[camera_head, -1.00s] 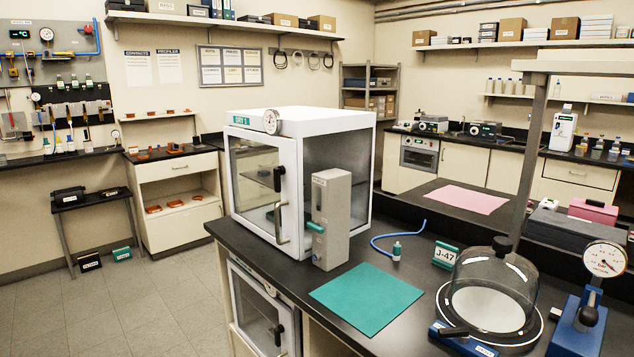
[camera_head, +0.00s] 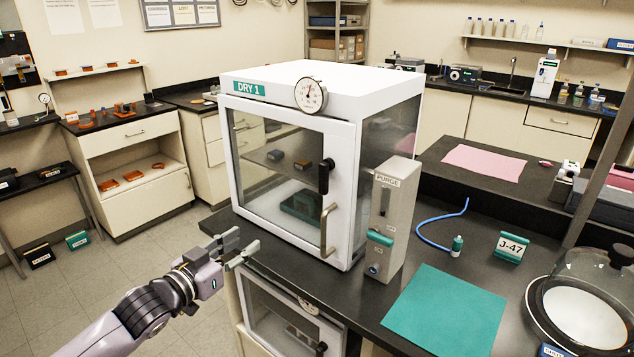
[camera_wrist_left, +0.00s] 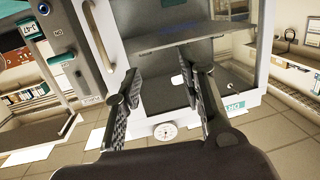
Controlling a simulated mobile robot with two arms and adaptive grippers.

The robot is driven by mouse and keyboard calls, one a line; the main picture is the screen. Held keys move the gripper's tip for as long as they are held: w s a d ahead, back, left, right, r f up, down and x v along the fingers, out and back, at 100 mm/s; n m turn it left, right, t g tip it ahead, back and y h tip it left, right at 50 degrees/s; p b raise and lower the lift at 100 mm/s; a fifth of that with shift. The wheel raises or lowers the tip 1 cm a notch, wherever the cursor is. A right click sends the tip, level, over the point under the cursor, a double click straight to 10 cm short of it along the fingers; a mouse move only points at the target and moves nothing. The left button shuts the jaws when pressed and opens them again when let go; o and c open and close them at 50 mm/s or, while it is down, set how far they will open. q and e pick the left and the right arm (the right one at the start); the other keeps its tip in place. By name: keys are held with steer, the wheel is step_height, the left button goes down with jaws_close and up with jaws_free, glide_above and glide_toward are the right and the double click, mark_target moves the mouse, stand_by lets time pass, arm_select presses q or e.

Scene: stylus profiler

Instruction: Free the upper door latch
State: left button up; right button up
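The upper cabinet (camera_head: 385,122), labelled DRY 1, stands on the dark bench with its glass door (camera_head: 290,165) shut. The black upper latch (camera_head: 325,176) sits upright on the door's right frame, above a metal pull handle (camera_head: 327,230). In the left wrist view the handle (camera_wrist_left: 100,25) shows at the upper left; I cannot make out the latch there. My left gripper (camera_head: 246,240) is open and empty, in front of the cabinet's lower left and apart from the latch. Its spread fingers also show in the wrist view (camera_wrist_left: 160,75). My right gripper is not in view.
A grey PURGE unit (camera_head: 392,215) stands close right of the door. A lower cabinet (camera_head: 285,315) with its own latch (camera_head: 321,348) is under the bench. A dial gauge (camera_head: 310,95) sits at the upper cabinet's top front edge.

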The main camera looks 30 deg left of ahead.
arm_select(q)
steer(key=d+r+m+t+h, duration=0.1)
steer(key=d+r+m+h, duration=0.1)
steer(key=d+r, duration=0.55)
steer(key=p, duration=0.1)
glide_toward(321, 187)
steer(key=w+p, duration=0.2)
steer(key=w, duration=0.5)
steer(key=shift+w+d, duration=0.15)
steer(key=shift+w, duration=0.1)
steer(key=shift+w+d+h, duration=0.1)
steer(key=shift+w+h, duration=0.3)
steer(key=shift+w, duration=0.4)
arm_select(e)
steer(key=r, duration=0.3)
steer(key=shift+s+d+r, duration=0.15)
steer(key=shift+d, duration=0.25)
arm_select(q)
steer(key=shift+c, duration=0.2)
steer(key=c, duration=0.7)
jaws_close()
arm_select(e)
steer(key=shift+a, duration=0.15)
